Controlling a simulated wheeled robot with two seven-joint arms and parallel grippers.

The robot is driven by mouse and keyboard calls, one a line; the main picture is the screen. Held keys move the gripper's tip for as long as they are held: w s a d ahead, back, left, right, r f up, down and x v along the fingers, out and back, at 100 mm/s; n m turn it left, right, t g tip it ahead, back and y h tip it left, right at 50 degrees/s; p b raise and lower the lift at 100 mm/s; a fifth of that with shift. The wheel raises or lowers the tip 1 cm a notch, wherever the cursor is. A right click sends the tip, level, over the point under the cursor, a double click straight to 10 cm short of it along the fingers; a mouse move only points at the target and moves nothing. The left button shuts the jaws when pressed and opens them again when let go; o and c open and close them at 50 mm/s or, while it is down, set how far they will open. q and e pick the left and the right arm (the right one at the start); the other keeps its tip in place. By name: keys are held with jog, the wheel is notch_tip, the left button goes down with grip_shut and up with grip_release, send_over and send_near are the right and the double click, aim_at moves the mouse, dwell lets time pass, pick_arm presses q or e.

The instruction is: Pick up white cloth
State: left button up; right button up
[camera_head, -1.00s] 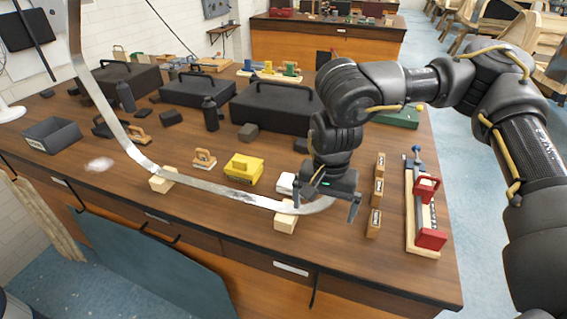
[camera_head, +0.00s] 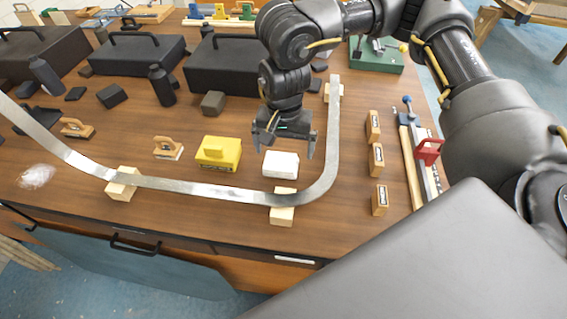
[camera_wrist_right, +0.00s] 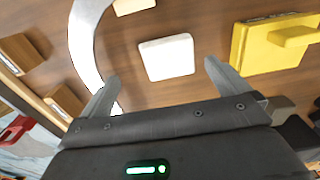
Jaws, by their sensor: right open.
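The white cloth (camera_head: 281,164) is a small folded white block on the wooden table, inside the curve of a metal strip and right of a yellow block. It also shows in the right wrist view (camera_wrist_right: 166,57), flat on the wood just beyond the fingers. My right gripper (camera_head: 284,148) is open and empty, with its fingers apart above and just behind the cloth. In the right wrist view the open fingers (camera_wrist_right: 158,78) frame the cloth from either side without visible contact. My left gripper is not in view.
The bent metal strip (camera_head: 215,191) rests on wooden blocks (camera_head: 283,207) around the cloth's front and right. A yellow block (camera_head: 218,152) stands left, small wooden boxes (camera_head: 376,159) right, and a black case (camera_head: 226,72) behind. A whitish patch (camera_head: 36,177) lies far left.

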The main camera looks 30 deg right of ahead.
aim_at(281, 160)
jog(key=w+f, duration=0.2)
jog(key=shift+w+f, duration=0.3)
jog(key=shift+f, duration=0.05)
jog(key=shift+s+f+p, duration=0.3)
jog(key=shift+f+p, duration=0.05)
jog(key=shift+p, duration=0.1)
jog(key=f, duration=0.2)
jog(key=f+p, duration=0.1)
jog(key=f, duration=0.1)
jog(key=shift+w+d+f, duration=0.15)
jog(key=shift+w+d, duration=0.05)
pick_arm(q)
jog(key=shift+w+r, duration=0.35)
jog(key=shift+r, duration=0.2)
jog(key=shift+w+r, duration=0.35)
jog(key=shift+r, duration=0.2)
pick_arm(e)
jog(key=shift+s, duration=0.15)
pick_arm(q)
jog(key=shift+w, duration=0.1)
pick_arm(e)
jog(key=shift+c, duration=0.3)
jog(key=c, duration=0.8)
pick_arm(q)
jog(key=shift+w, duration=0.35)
pick_arm(e)
jog(key=shift+c, duration=0.2)
